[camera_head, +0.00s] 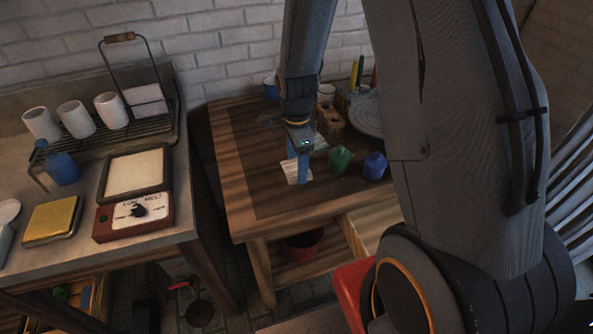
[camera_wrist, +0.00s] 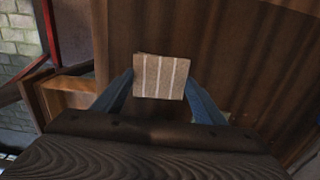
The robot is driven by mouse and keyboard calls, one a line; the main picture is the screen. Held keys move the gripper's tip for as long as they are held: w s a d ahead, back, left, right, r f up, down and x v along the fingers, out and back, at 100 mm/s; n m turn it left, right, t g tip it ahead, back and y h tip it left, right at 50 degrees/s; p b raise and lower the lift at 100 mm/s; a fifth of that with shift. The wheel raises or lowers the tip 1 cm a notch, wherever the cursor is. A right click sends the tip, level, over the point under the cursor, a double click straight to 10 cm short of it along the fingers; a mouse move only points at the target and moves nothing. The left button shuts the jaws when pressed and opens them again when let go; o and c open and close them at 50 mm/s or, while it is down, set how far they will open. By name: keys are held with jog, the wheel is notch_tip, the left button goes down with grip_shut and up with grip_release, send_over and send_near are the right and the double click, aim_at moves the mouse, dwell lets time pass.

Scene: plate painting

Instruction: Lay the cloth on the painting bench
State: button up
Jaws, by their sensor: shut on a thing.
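The cloth (camera_wrist: 160,76) is a small beige piece with white stripes. It sits between the blue fingers of my gripper (camera_wrist: 159,82), which is shut on it. In the head view, my gripper (camera_head: 300,168) points down over the painting bench (camera_head: 240,190), a brown wooden table, and part of the pale cloth (camera_head: 291,173) shows beside the fingers. The bench top (camera_wrist: 240,50) also fills much of the wrist view. I cannot tell whether the cloth touches the bench top.
A green bottle (camera_head: 339,159) and a blue bottle (camera_head: 374,166) stand just right of my gripper. A wooden brush holder (camera_head: 331,122) and a grey disc (camera_head: 368,116) are at the back. An open drawer (camera_head: 372,226) is in front. The bench's front left is clear.

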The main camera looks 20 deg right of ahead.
aim_at(296, 168)
jog(key=shift+f+p, duration=0.35)
jog(key=shift+f, duration=1.45)
jog(key=o, duration=1.1)
jog(key=shift+f, duration=0.1)
jog(key=shift+c, duration=0.2)
notch_tip(296, 168, up, 12)
jog(key=b, duration=0.2)
jog(key=shift+f+b, duration=0.2)
jog(key=shift+b, duration=0.2)
jog(key=s+r+n+t, duration=0.1)
jog(key=s+r+n, duration=0.3)
jog(key=s+n, duration=0.9)
jog(key=n, duration=0.5)
jog(key=shift+r, duration=0.2)
